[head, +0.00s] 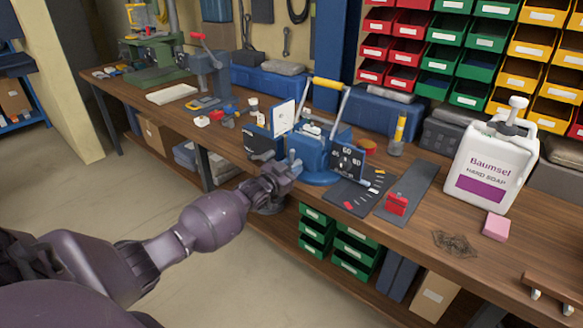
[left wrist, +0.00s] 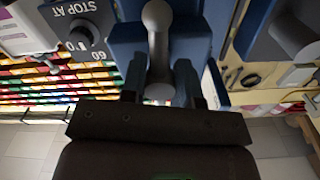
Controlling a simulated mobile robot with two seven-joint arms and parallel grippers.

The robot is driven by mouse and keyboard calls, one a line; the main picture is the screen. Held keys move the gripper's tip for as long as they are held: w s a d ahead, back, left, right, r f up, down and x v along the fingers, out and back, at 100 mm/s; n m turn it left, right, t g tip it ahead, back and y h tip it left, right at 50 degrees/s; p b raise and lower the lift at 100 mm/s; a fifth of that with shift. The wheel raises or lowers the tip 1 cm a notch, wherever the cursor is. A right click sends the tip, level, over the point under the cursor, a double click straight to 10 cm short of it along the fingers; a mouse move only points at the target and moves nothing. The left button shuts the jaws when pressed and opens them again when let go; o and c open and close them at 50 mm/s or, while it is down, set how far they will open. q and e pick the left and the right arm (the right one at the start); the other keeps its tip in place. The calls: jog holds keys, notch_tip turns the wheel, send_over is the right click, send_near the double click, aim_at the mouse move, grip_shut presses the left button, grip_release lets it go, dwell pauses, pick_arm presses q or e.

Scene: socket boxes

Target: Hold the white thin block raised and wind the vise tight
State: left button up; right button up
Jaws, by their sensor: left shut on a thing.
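The blue vise (head: 308,155) stands at the front edge of the wooden bench. The white thin block (head: 284,117) stands upright above it, a little tilted; its lower edge is hidden, so I cannot tell how it is held. My left gripper (head: 290,168) is at the front of the vise, shut on its grey handle. In the left wrist view the handle (left wrist: 157,50) rises with a rounded end from between the fingers (left wrist: 162,97), in front of the vise body (left wrist: 128,45). My right gripper is not in view.
A dark dial panel (head: 347,160) stands right of the vise and shows as STOP AT in the left wrist view (left wrist: 80,30). A white soap jug (head: 490,165), pink block (head: 496,227) and red block (head: 397,204) are farther right. Colored bins (head: 450,60) line the wall.

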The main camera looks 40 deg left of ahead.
pick_arm(q)
jog(key=shift+s+f+m, duration=0.15)
jog(key=shift+f+m, duration=0.1)
jog(key=shift+m, duration=0.25)
jog(key=o, duration=0.9)
jog(key=shift+s+r, duration=0.1)
jog(key=shift+r, duration=0.05)
jog(key=s, duration=0.3)
jog(key=s+p, duration=0.1)
jog(key=s, duration=0.3)
jog(key=s+a, duration=0.1)
jog(key=s, duration=0.2)
jog(key=shift+s+p, duration=0.3)
jog(key=shift+p, duration=0.1)
